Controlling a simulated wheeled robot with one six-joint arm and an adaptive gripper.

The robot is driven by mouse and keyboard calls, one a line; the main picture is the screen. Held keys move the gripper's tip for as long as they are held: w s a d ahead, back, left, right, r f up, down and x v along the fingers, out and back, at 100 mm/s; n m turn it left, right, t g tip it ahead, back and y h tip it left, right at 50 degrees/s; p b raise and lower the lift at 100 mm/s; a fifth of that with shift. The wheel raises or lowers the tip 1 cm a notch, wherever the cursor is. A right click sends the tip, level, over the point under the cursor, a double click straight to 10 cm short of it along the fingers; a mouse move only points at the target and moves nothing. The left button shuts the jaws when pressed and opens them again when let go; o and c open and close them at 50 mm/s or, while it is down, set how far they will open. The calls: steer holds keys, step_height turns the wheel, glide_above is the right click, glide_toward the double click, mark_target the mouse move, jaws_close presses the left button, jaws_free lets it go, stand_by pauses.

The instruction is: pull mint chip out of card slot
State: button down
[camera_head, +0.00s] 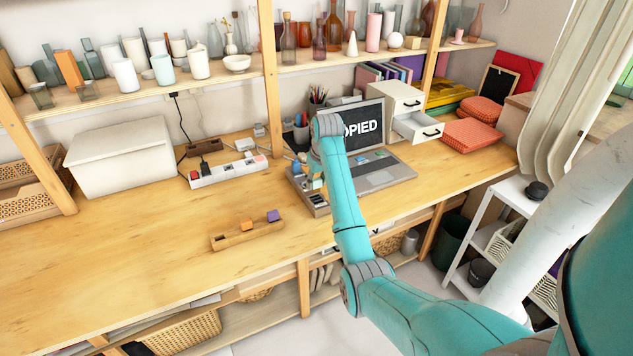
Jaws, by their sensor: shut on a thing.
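My gripper (313,182) is down at the card reader (319,208), a small wooden and dark block with slots at the left side of the laptop. My teal forearm and wrist cover much of it. The gripper is shut on a small chip at the reader, which I take to be the mint chip; it is mostly hidden. I cannot tell how far the chip sits in its slot. The laptop (379,181) stands open, its screen partly covered by my arm, with "OPIED" readable.
A wooden tray (233,240) with an orange and a purple block lies at the front of the table. A white power strip (228,171), a white box (122,158) and a small drawer unit (405,104) stand behind. The table's left front is clear.

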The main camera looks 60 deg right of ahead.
mark_target(317, 179)
steer(key=shift+r, duration=0.15)
steer(key=shift+r, duration=1.85)
